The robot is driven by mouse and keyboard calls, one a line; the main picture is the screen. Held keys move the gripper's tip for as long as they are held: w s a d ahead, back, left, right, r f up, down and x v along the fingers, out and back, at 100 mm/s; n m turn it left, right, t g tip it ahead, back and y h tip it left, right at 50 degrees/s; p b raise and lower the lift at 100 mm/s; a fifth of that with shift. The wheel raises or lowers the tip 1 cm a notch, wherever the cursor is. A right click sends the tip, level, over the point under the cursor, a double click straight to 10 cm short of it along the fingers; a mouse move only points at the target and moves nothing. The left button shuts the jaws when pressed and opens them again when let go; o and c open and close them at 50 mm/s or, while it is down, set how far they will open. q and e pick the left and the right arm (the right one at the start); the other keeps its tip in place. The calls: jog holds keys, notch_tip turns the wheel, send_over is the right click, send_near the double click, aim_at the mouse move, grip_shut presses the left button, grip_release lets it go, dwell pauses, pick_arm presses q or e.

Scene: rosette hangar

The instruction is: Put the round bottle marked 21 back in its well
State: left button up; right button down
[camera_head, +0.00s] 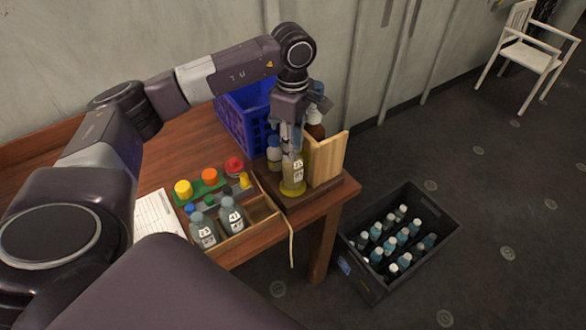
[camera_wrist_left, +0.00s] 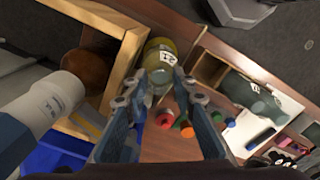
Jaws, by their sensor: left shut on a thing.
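My left gripper (camera_head: 291,150) points down over the right end of the wooden table and is shut on the round bottle marked 21 (camera_head: 292,183). The bottle is clear with yellowish contents and a white label. In the left wrist view the bottle (camera_wrist_left: 160,54) sits between the fingertips (camera_wrist_left: 158,82), and its label reads 21. I cannot tell whether its base touches the surface below. A wooden tray with compartments (camera_head: 267,222) lies just left of it; two clear labelled bottles (camera_head: 231,215) stand in it, and its right part looks empty. My right gripper is out of view.
A light wooden box (camera_head: 327,158) with a brown bottle (camera_head: 316,130) stands close right of the gripper. A blue crate (camera_head: 236,122) is behind. Coloured caps (camera_head: 209,175) lie left. A dark crate of bottles (camera_head: 435,218) is on the floor.

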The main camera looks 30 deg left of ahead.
pick_arm(q)
jog(key=shift+r+p, duration=1.55)
jog(key=shift+r, duration=1.35)
